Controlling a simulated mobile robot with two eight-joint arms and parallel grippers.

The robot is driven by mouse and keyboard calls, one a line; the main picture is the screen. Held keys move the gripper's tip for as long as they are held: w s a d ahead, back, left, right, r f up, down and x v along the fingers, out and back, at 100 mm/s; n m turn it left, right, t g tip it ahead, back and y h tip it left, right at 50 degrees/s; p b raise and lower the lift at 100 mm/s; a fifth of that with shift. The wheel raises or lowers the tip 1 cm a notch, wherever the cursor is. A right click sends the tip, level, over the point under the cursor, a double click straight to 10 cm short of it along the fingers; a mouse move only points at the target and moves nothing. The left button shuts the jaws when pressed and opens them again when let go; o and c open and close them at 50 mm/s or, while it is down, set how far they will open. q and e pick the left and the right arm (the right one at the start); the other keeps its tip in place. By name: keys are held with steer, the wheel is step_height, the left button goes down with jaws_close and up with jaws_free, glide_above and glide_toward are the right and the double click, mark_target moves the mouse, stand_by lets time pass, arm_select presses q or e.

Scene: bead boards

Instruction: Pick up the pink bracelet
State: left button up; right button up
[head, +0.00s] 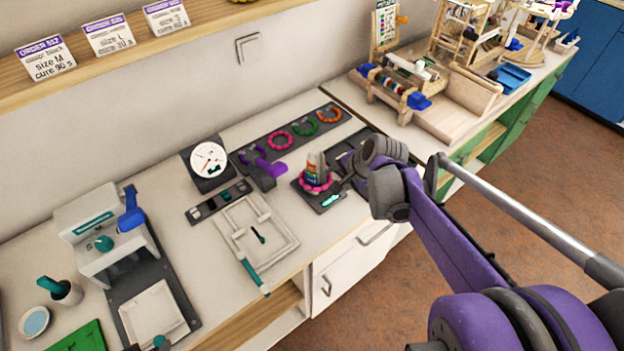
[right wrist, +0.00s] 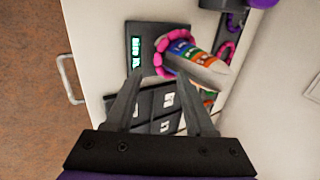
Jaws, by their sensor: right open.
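A pink beaded bracelet (head: 315,184) sits around the base of a cone with coloured bands (head: 316,165), on a dark stand with a small lit display. In the right wrist view the bracelet (right wrist: 160,50) circles the wide end of the cone (right wrist: 195,66). A second pink bracelet (head: 280,140) lies on a dark board behind. My right gripper (head: 340,184) is open beside the stand. In the right wrist view its fingers (right wrist: 160,78) point toward the bracelet with nothing between them. My left gripper is not in view.
Green and orange bracelets (head: 304,126) lie on the long dark board (head: 258,148). A purple-handled device (head: 263,168), a round dial (head: 208,160) and a white tray (head: 256,233) stand to the left. The counter's front edge is close to the stand.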

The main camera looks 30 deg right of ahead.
mark_target(326, 186)
steer(key=x, duration=0.7)
steer(key=shift+d+f+b, duration=0.2)
steer(key=shift+b, duration=0.1)
steer(key=shift+s, duration=0.1)
jaws_close()
